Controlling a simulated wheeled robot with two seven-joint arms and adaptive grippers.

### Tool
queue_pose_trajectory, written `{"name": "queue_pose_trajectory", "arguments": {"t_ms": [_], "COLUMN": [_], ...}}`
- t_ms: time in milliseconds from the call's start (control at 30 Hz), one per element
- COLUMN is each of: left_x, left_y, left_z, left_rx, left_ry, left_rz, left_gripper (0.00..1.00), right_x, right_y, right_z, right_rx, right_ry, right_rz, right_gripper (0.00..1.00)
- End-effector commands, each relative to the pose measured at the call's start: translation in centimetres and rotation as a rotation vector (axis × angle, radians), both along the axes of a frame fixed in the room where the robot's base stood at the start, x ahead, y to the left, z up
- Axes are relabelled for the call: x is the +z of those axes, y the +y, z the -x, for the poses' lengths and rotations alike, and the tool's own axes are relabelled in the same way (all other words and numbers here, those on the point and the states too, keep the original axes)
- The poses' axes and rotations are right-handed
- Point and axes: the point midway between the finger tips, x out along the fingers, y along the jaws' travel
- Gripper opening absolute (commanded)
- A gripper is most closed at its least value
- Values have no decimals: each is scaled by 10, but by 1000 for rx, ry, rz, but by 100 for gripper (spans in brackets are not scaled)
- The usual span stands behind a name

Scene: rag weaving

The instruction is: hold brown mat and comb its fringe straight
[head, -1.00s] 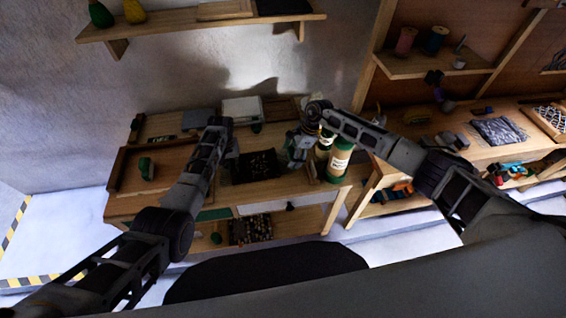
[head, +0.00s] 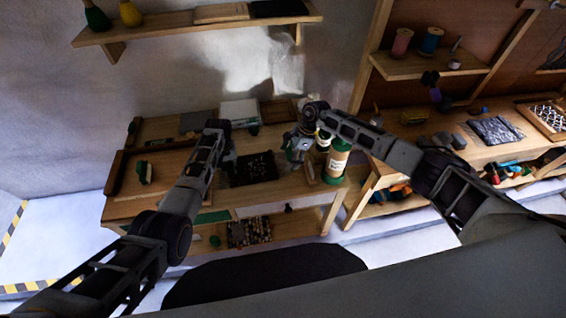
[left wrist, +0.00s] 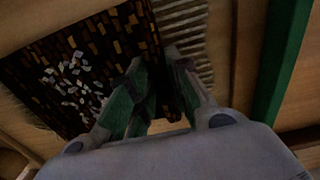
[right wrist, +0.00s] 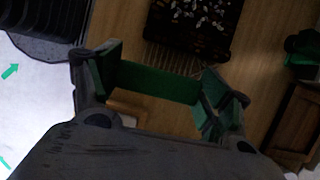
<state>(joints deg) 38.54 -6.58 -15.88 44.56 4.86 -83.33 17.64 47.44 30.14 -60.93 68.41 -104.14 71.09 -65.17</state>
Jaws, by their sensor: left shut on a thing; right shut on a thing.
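The dark brown mat (head: 262,168) with yellow-brown flecks lies flat on the wooden table in the head view. It fills the upper left of the left wrist view (left wrist: 60,60), with a pale patch on it and ribbed grey fringe (left wrist: 188,35) along one edge. My left gripper (head: 230,165) is shut on the mat at its fringe edge. My right gripper (head: 298,150) is to the right of the mat.
Green-lidded jars (head: 336,162) stand close to the right of my right gripper. A wooden tray (head: 118,175) with a green item (head: 144,172) is at the table's left. A white stack (head: 240,112) stands behind the mat. A wall shelf (head: 200,22) is above.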

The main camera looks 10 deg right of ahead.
Motion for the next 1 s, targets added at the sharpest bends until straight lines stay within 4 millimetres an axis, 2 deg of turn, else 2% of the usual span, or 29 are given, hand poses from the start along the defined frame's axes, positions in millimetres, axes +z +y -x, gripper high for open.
{"name": "queue_pose_trajectory", "arguments": {"t_ms": [100, 267, 433, 567, 700, 800, 1000], "left_x": [0, 0, 0, 0, 0, 0, 0], "left_y": [0, 0, 0, 0, 0, 0, 0], "left_z": [0, 0, 0, 0, 0, 0, 0], "left_rx": [0, 0, 0, 0, 0, 0, 0], "left_ry": [0, 0, 0, 0, 0, 0, 0], "left_rz": [0, 0, 0, 0, 0, 0, 0], "left_gripper": [0, 0, 0, 0, 0, 0, 0], "right_x": [6, 20, 27, 18, -3, -12, -11], "right_y": [4, 23, 39, 36, 13, 0, 1], "right_z": [-4, -12, -28, -40, -45, -46, -47], "right_rx": [3, 19, 8, -26, -51, -49, -3], "right_ry": [-2, -3, -1, 0, 2, 0, -2], "right_rz": [-2, -2, -1, 1, 2, 1, 0], "right_gripper": [31, 31, 31, 31, 31, 31, 31]}}
